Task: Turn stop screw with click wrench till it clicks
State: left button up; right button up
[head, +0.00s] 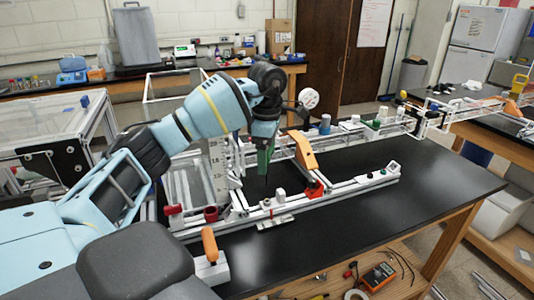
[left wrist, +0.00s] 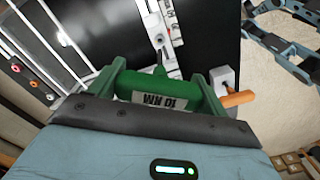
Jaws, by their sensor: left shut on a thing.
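My left gripper (head: 264,165) is shut on the green click wrench (head: 265,158), above the black table and behind the front rail. In the left wrist view the wrench (left wrist: 160,92) lies across between the two green fingers (left wrist: 160,90), with a label that reads like "10 NM" upside down. Its thin tip points away from the gripper toward the rail, and a gap seems to lie between them. I cannot tell for certain which small part is the stop screw. My right gripper is not in view.
The aluminium extrusion frame (head: 345,188) lies on the black table (head: 430,172). An orange bracket (head: 303,150) stands close right of the gripper. An orange handle (head: 209,244) on a white block stands at the front edge; the table's right part is clear.

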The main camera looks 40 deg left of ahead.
aim_at(267, 179)
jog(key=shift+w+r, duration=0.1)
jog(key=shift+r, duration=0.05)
pick_arm(q)
jog(key=shift+f, duration=0.9)
jog(key=shift+f+b, duration=0.45)
jog(key=shift+f, duration=1.5)
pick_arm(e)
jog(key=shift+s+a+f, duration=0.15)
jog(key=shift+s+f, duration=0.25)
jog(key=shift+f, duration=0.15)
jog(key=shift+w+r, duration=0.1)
pick_arm(q)
jog(key=shift+f, duration=0.65)
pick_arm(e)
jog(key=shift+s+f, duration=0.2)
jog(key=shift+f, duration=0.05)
pick_arm(q)
jog(key=shift+m, duration=0.8)
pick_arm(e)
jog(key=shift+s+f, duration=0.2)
pick_arm(q)
jog(key=shift+f, duration=0.1)
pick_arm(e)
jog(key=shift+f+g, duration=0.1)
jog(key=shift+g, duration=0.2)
